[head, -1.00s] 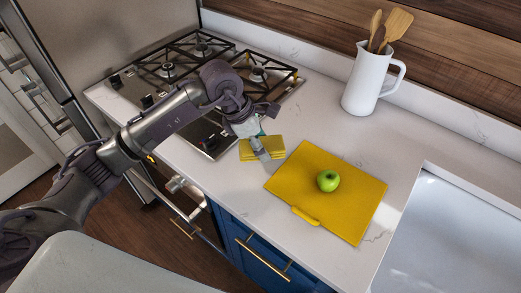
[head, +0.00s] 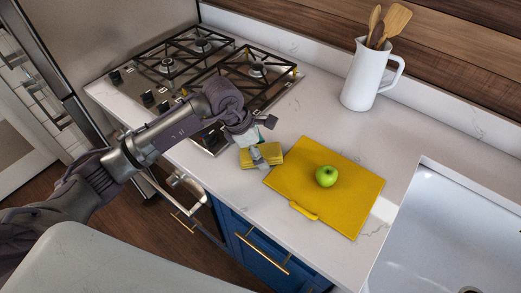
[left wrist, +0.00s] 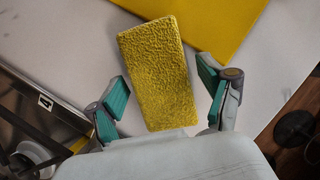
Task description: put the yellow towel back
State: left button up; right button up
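The yellow towel (head: 269,154) is a folded, textured rectangle lying on the white counter between the stove and the yellow cutting board. It also shows in the left wrist view (left wrist: 159,70). My left gripper (head: 257,150) is over the towel. In the left wrist view my left gripper (left wrist: 163,98) is open, with one green-padded finger on each side of the towel's near part and gaps between pads and towel. I cannot tell its exact height above the counter. My right gripper is not in view.
A yellow cutting board (head: 345,205) with a green apple (head: 326,176) lies just right of the towel. A gas stove (head: 190,68) is to the left. A white pitcher (head: 362,85) with wooden utensils stands behind, and a white sink (head: 440,240) is at right.

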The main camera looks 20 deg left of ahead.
pick_arm(q)
jog(key=shift+r+p, duration=0.45)
jog(key=b+v, duration=0.2)
jog(key=v, duration=0.9)
jog(key=shift+s+a+r+b, duration=0.15)
jog(key=shift+a+r+b, duration=0.1)
jog(key=shift+b, duration=0.15)
jog(key=shift+d+f, duration=0.1)
